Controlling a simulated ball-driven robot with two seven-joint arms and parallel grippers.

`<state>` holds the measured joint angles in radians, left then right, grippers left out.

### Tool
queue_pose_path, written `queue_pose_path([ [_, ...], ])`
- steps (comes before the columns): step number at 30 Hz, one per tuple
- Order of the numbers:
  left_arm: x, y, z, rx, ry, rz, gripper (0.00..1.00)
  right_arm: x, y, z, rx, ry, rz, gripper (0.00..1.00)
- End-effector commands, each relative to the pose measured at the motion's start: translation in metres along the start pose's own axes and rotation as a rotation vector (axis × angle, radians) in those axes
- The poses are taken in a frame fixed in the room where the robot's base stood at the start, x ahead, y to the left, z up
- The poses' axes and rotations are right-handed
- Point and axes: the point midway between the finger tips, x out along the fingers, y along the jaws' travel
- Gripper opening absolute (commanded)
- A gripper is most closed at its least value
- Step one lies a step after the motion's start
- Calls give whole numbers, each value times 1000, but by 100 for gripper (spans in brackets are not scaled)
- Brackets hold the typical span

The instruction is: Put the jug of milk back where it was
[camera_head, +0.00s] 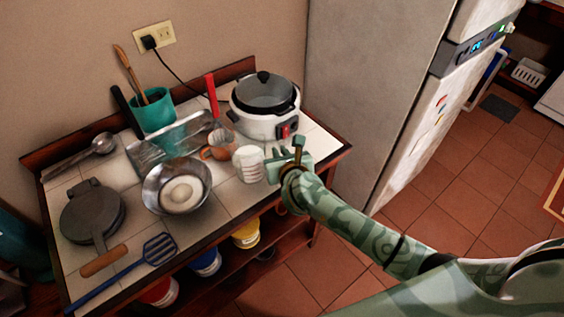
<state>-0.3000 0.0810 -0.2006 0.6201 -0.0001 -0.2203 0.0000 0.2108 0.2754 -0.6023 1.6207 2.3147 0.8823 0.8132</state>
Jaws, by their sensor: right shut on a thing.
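The jug of milk (248,163), a small whitish jug with faint lines, stands upright at the right side of the tiled table, in front of the white cooker. My right gripper (268,167) reaches in from the right and is shut on the jug's right side. The gripper hides that side of the jug, and I cannot tell whether the jug's base touches the tiles. My left gripper is not in view.
A metal bowl with dough (182,192) and an orange-brown cup (216,148) are left of the jug. The white cooker (264,106) stands behind. A glass tray (168,142), waffle iron (92,212) and blue spatula (130,268) fill the left. Bare tiles show at front right.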

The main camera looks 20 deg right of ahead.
Motion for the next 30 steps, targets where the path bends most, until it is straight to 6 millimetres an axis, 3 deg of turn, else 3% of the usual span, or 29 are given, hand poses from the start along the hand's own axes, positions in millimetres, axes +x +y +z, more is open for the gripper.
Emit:
queue_pose_path([
  [4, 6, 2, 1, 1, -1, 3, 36, 13, -8, -8, -1, -4, -1, 0],
  [9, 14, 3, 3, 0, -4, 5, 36, 22, -7, -32, 2, -2, 1, 0],
  [22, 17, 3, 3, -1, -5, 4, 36, 25, -6, -37, 2, -4, 2, 0],
  [23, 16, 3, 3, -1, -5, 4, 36, 24, -7, -38, 0, -1, 1, 19],
  [24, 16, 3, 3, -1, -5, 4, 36, 24, -7, -38, 0, -1, 1, 30],
  [30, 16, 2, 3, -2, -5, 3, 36, 24, -7, -38, 0, -1, 1, 32],
])
